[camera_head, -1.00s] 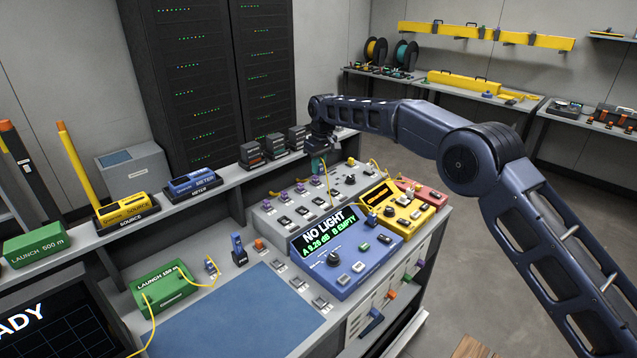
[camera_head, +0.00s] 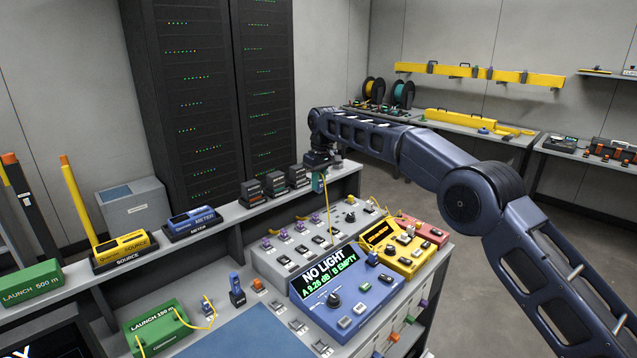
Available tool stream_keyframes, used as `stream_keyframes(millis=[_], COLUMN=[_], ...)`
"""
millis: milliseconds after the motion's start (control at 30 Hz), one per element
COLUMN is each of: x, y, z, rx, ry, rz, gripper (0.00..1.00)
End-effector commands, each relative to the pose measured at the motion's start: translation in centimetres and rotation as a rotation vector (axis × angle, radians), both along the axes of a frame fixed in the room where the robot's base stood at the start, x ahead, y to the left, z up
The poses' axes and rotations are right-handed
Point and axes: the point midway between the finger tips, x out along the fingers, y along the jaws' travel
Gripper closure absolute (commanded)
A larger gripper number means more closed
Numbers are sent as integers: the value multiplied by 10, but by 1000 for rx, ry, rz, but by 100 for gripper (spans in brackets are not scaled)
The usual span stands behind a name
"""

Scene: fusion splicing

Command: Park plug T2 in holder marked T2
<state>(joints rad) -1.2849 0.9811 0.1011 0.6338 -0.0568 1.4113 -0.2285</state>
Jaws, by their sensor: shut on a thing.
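My gripper (camera_head: 319,166) points down at the end of my arm, above the back of the grey panel (camera_head: 262,270). A yellow cable (camera_head: 327,205) hangs from the plug towards the panel. The plug is held clear above the panel. A row of purple-topped plugs or holders (camera_head: 284,234) and several dark-and-grey sockets (camera_head: 302,250) sit on the panel. Their marks are too small to read, so I cannot tell which holder is T2.
A blue meter (camera_head: 350,310) reads "NO LIGHT, A 9.26 dB, B EMPTY". A yellow device (camera_head: 405,262) and a red one (camera_head: 432,233) stand to its right. Dark boxes (camera_head: 275,186) stand on the shelf behind. A green launch box (camera_head: 150,325) is at the front left.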

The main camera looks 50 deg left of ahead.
Motion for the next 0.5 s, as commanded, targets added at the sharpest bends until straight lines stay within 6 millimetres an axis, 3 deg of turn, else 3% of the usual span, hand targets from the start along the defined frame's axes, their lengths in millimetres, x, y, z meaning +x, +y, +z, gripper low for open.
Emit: stream_keyframes(millis=[167,267,500], x=[-7,-22,-83], y=[0,-1,-14], z=[-5,-17,-69], rx=[-2,-4,-6], ry=[0,0,-4], rz=[1,2,2], gripper=[100,100,100])
